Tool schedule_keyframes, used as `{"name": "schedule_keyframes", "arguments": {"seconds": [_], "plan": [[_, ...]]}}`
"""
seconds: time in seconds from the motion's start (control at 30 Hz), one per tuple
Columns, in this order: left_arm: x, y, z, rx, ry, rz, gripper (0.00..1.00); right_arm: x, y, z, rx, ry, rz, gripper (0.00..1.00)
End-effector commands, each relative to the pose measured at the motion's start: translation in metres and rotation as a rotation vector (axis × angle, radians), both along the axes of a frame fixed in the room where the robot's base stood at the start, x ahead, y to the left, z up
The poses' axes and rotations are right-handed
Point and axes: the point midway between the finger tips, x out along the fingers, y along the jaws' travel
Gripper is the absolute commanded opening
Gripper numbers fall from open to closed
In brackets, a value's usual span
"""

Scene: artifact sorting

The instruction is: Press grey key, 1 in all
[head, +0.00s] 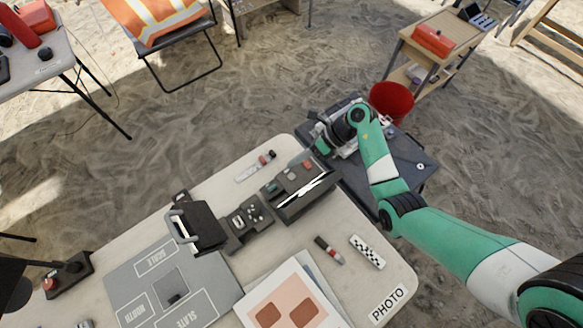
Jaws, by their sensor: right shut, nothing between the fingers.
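A dark box (288,207) stands near the far right edge of the pale table. My right gripper (322,148) is shut and empty. It is by the far right end of the box, close to the red key in the picture. The wrist partly hides the fingers, and I cannot tell whether they touch anything. My left gripper is not in view.
A dark side table (405,160) lies under my right arm, with a red bucket (391,101) behind. A marker (328,250), checkered scale (367,252) and grey sorting mat (205,295) lie nearer.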

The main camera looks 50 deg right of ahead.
Motion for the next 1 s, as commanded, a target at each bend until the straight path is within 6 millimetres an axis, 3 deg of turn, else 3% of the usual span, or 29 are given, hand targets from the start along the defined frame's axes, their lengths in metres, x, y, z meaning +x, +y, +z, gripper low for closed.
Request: {"name": "schedule_keyframes", "arguments": {"seconds": [0.03,0.33,0.57,1.0], "plan": [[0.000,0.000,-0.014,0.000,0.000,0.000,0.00,0.000,0.000,-0.013,0.000,0.000,0.000,0.00],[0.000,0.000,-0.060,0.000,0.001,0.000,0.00,0.000,0.000,-0.055,0.000,-0.001,0.001,0.00],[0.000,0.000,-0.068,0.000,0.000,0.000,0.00,0.000,0.000,-0.071,0.001,0.001,0.000,0.00],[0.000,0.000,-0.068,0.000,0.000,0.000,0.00,0.000,0.000,-0.071,0.000,0.000,0.000,0.00]]}}
